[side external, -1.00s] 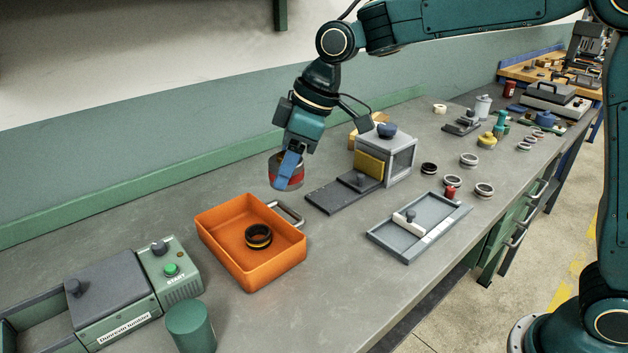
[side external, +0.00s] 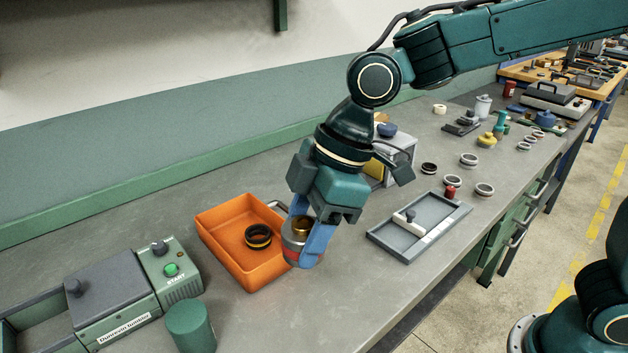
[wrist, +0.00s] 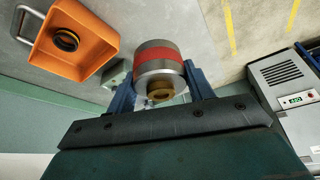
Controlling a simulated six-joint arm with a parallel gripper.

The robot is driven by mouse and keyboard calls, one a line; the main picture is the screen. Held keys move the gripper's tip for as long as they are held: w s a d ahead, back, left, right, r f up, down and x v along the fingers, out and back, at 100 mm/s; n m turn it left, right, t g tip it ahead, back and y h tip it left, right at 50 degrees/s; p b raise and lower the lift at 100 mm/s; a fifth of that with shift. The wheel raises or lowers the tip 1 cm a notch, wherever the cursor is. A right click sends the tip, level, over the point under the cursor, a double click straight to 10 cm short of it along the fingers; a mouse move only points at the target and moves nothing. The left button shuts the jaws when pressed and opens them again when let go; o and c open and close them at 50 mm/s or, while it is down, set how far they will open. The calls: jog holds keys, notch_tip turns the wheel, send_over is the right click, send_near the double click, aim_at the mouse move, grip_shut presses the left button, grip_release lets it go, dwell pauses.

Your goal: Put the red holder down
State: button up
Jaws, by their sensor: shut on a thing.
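The red holder (wrist: 157,58) is a metal cylinder with a red band, and a brass-coloured ring or hub shows at its near end in the wrist view. My gripper (side external: 304,243) is shut on it, with a blue finger on each side. In the side external view the holder (side external: 291,236) is partly hidden by the fingers. It is just right of the orange tray, close to the bench top; I cannot tell whether it touches the bench.
The orange tray (side external: 216,231) holds a black ring with a yellow band (side external: 258,236). A grey flat tray (side external: 385,240) lies to the right. A green machine (side external: 171,268) and a green cylinder (side external: 190,327) stand at the left. Bare bench lies in front of the orange tray.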

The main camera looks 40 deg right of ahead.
notch_tip(320, 180, down, 15)
jog(key=shift+f, duration=0.15)
dwell(0.4)
jog(key=shift+f, duration=1.9)
jog(key=shift+f, duration=0.15)
jog(key=o, duration=1.5)
jog(key=v, duration=1.2)
